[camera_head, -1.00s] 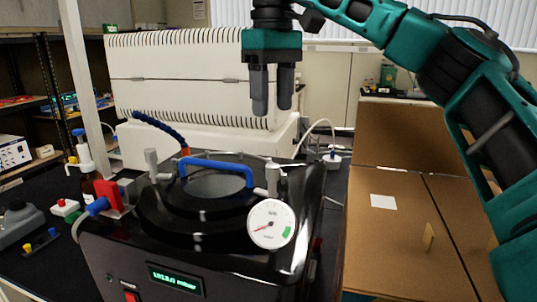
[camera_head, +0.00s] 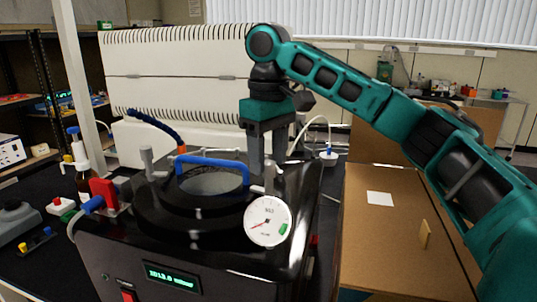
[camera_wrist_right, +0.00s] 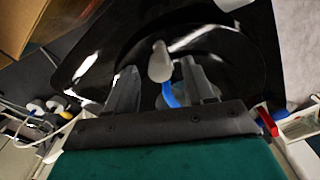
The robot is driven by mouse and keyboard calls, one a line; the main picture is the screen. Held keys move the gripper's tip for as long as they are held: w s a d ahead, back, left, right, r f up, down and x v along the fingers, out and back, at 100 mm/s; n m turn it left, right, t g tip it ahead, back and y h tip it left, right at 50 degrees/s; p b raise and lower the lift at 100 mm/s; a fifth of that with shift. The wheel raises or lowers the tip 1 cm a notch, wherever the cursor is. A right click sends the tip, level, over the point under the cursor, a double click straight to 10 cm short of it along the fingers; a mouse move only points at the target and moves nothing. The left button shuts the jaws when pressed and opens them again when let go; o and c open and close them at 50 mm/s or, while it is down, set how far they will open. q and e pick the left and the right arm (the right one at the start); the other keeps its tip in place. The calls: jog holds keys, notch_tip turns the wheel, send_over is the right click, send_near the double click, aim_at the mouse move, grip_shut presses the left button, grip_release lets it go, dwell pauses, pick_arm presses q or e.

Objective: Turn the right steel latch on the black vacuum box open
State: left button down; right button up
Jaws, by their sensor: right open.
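The black vacuum box (camera_head: 225,262) stands on the dark bench, with a round black lid and a blue handle (camera_head: 213,161) on top. The right steel latch (camera_head: 269,178) stands upright at the lid's right side, just behind the dial gauge. The left steel latch (camera_head: 148,160) stands at the lid's left side. My right gripper (camera_head: 267,163) points down, open and empty, above and just behind the right latch. In the wrist view a pale latch knob (camera_wrist_right: 160,62) shows in the gap between the open fingers (camera_wrist_right: 160,88); contact cannot be told. My left gripper is not in view.
The white dial gauge (camera_head: 267,221) sits close in front of the right latch. A white ribbed machine (camera_head: 180,85) stands behind the box.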

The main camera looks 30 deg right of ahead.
jog(key=shift+f, duration=0.1)
jog(key=shift+c, duration=0.3)
grip_shut()
jog(key=shift+n, duration=0.4)
jog(key=n, duration=0.3)
jog(key=shift+n, duration=0.3)
jog(key=n, duration=0.4)
jog(key=shift+n, duration=0.3)
jog(key=n, duration=0.4)
jog(key=shift+n, duration=2.5)
